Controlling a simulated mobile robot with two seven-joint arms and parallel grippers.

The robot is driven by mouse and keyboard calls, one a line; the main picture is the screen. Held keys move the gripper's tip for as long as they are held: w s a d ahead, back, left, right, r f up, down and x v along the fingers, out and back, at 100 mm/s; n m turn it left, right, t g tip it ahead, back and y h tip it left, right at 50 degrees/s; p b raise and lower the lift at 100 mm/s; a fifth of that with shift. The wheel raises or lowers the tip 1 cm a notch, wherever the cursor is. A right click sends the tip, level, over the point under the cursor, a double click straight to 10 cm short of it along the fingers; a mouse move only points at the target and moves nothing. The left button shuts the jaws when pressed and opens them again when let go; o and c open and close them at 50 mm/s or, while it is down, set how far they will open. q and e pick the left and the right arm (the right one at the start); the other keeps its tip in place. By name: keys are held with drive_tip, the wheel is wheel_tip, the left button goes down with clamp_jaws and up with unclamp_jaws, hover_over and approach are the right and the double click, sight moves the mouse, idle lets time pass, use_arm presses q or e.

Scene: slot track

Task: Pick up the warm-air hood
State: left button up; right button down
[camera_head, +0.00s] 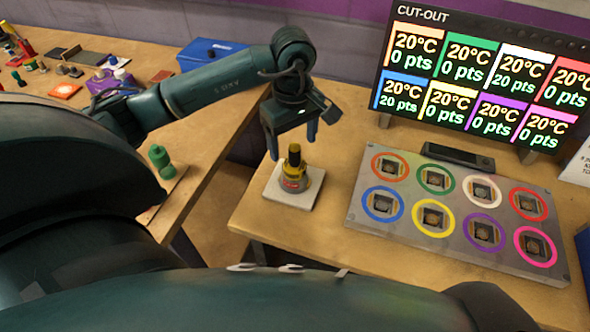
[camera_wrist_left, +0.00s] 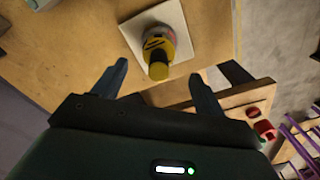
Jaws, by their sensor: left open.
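The warm-air hood looks to be the small yellow piece with a dark top (camera_head: 294,174). It stands upright on a pale square pad (camera_head: 273,192) near the left edge of the right-hand table. The hood also shows in the left wrist view (camera_wrist_left: 158,46), just beyond the fingertips. My left gripper (camera_head: 292,143) is open and empty, pointing down just above and behind the hood, with its fingers to either side. In the left wrist view the gripper (camera_wrist_left: 159,72) shows its two fingers spread apart. I see no contact with the hood. My right gripper is not in view.
A grey board with several coloured rings (camera_head: 457,212) lies to the right, below a scoreboard screen (camera_head: 480,80). A green piece (camera_head: 161,161) stands on the left table (camera_head: 205,125), which also holds a blue box (camera_head: 210,53). A gap separates the tables.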

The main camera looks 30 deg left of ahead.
sight(294, 159)
use_arm(q)
drive_tip(key=shift+f, duration=1.05)
drive_tip(key=shift+w+f+p, duration=0.15)
drive_tip(key=shift+f+p, duration=0.65)
drive_tip(key=shift+f, duration=1.4)
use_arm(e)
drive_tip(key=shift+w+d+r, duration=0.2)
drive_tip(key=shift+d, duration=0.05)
use_arm(q)
drive_tip(key=c, duration=1.4)
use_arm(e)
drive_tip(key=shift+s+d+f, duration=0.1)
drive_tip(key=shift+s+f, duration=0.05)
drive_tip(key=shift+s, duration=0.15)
use_arm(q)
drive_tip(key=shift+r, duration=0.1)
